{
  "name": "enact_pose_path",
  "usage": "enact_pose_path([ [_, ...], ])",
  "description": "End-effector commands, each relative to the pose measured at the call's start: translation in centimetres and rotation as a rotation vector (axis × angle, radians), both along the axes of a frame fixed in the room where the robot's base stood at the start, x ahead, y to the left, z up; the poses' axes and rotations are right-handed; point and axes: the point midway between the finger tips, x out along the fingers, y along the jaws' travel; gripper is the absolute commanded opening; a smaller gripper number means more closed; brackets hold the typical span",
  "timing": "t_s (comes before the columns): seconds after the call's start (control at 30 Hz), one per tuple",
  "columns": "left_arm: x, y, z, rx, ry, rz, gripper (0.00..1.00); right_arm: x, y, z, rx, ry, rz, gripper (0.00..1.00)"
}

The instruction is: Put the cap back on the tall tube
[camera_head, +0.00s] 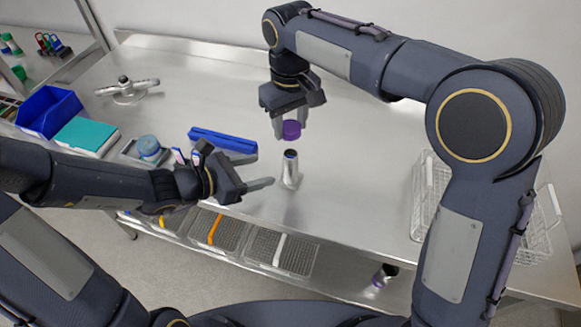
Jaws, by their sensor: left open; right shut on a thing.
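A purple cap (291,130) is held between the fingers of my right gripper (290,118), which points down. The cap is in the air, above and slightly behind the tall tube as I see it. The tall tube (290,170) is shiny metal with a dark top and stands upright on the steel table (345,150). Cap and tube are apart. My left gripper (262,172) is open and empty to the left of the tube, its fingers pointing toward it. I cannot tell whether a fingertip touches the tube.
A long blue box (222,140) lies behind my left gripper. A blue-lidded jar (149,146), a teal book (88,135) and a blue bin (50,110) stand at the left. A wire basket (428,195) is at the right. The table's back middle is clear.

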Motion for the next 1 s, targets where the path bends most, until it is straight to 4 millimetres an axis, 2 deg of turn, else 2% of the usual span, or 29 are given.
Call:
enact_pose_path([
  [0.13, 0.2, -0.3, -0.2, -0.001, 0.001, -0.001, 0.58, 0.0, 0.0, 0.0, 0.0, 0.0, 0.0, 0.22],
  [0.27, 1.0, -1.6, -0.7, -0.003, 0.0, -0.005, 0.58, 0.0, 0.0, 0.0, 0.0, 0.0, 0.0, 0.22],
  [0.7, 5.0, -7.7, -3.8, 0.0, 0.002, -0.004, 0.58, 0.0, 0.0, 0.0, 0.0, 0.0, 0.0, 0.22],
  [1.0, 6.1, -9.2, -4.6, 0.001, -0.001, 0.0, 0.58, 0.0, 0.0, 0.0, 0.0, 0.0, 0.0, 0.22],
])
